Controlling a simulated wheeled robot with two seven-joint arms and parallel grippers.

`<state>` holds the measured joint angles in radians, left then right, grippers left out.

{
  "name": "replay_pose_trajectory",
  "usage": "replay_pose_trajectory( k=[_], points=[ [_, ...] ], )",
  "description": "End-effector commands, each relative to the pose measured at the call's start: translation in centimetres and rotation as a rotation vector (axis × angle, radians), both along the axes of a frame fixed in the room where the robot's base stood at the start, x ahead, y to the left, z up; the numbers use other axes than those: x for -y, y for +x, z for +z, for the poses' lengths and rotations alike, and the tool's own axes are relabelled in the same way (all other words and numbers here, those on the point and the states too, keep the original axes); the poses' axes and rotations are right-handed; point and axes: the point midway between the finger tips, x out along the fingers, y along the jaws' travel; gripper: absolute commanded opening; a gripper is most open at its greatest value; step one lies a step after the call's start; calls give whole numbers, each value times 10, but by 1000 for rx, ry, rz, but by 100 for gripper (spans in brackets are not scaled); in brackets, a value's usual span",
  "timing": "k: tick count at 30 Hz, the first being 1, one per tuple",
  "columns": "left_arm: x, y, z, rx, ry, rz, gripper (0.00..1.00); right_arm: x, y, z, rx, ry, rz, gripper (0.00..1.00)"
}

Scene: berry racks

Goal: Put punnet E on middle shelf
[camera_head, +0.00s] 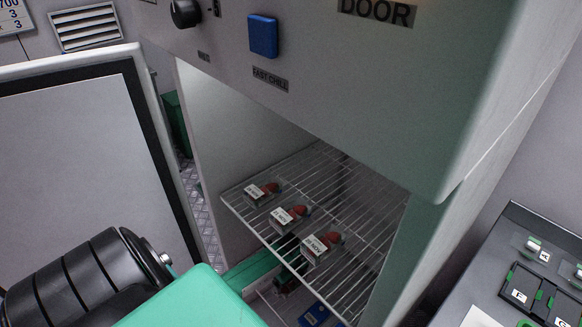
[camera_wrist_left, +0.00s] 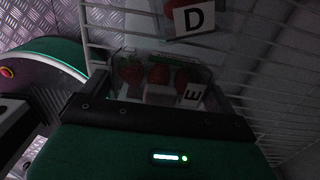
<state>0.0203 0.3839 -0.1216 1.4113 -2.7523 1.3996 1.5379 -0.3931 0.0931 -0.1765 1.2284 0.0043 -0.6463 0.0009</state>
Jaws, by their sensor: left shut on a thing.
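Punnet E (camera_wrist_left: 160,82), a clear box of red strawberries with a white E label, is in the left wrist view. My left gripper (camera_wrist_left: 160,115) is shut on it; its dark jaws lie across the near side. In the head view my left gripper (camera_head: 287,280) is mostly hidden, low inside the chiller beneath the wire shelf (camera_head: 372,225). Punnet D (camera_wrist_left: 192,20) is just beyond punnet E in the left wrist view, close to wire bars. Whether punnet E touches any wires cannot be told. My right gripper is not in view.
Three date-labelled punnets, including one at the front (camera_head: 322,247), stand on the upper wire shelf. A blue object (camera_head: 314,315) shows lower down. The open door (camera_head: 80,170) is at left, the chiller's side wall (camera_head: 480,190) at right.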

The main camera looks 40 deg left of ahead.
Motion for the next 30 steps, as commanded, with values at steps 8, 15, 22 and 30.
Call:
replay_pose_trajectory(
  k=[8,15,22,30],
  points=[
    [0,1,-1,0,1,-1,66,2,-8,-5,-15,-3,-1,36],
    [0,1,-3,0,0,0,100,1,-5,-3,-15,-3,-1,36],
    [0,1,-1,1,0,0,100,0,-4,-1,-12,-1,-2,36],
    [-1,2,40,4,2,-2,100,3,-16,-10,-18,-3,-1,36]
  ],
)
